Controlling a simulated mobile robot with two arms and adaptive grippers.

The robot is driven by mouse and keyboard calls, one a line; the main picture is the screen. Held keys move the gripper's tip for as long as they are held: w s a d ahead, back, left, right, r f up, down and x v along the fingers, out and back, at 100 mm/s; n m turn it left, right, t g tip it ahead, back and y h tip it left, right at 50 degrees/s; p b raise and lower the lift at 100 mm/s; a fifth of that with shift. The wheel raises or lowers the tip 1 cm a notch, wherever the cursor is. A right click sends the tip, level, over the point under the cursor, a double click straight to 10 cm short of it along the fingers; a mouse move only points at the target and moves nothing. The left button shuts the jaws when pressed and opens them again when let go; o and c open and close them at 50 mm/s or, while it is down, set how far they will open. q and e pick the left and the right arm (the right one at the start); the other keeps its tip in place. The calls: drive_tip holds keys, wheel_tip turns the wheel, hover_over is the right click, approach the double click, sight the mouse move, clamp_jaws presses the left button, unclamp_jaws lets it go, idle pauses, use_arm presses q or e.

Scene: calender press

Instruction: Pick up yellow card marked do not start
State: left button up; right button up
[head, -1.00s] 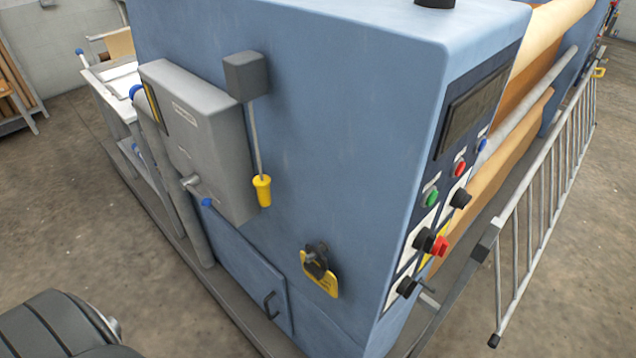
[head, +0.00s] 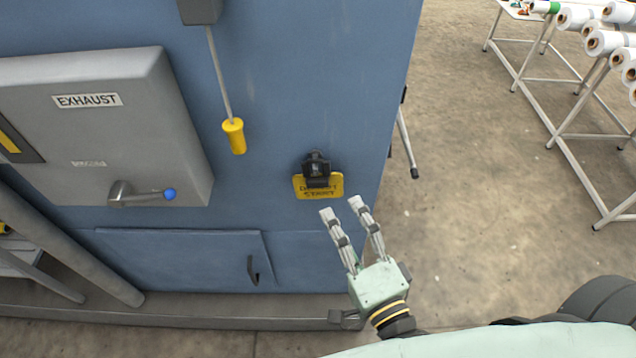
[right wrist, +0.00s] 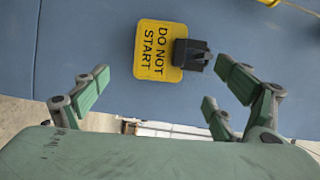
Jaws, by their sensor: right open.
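The yellow card (head: 334,190) marked DO NOT START hangs on the blue machine side, under a black clip or holder (head: 317,163) that covers part of its upper middle. In the right wrist view the card (right wrist: 154,52) appears turned sideways, its lettering readable, with the black holder (right wrist: 191,55) at its right. My right gripper (head: 342,208) is open and empty, just below the card and apart from it. In the right wrist view its fingers (right wrist: 165,85) are spread on both sides below the card. My left gripper is not in view.
A grey EXHAUST box (head: 150,120) with a blue-tipped handle and a hanging yellow pull handle (head: 234,136) are left of the card. A cabinet door (head: 180,257) is below. Open floor and a rack of white rolls (head: 600,40) lie right.

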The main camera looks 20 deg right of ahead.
sight(327, 184)
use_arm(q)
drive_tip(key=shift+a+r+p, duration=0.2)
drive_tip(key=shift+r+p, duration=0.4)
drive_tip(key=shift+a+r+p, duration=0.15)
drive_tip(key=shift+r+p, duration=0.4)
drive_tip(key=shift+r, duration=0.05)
use_arm(e)
drive_tip(key=w+a, duration=0.1)
drive_tip(key=w, duration=0.6)
drive_tip(key=shift+w+a, duration=0.15)
drive_tip(key=shift+w, duration=0.15)
drive_tip(key=shift+c, duration=0.2)
drive_tip(key=c, duration=1.1)
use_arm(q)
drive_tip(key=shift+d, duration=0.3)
use_arm(e)
drive_tip(key=shift+o, duration=0.2)
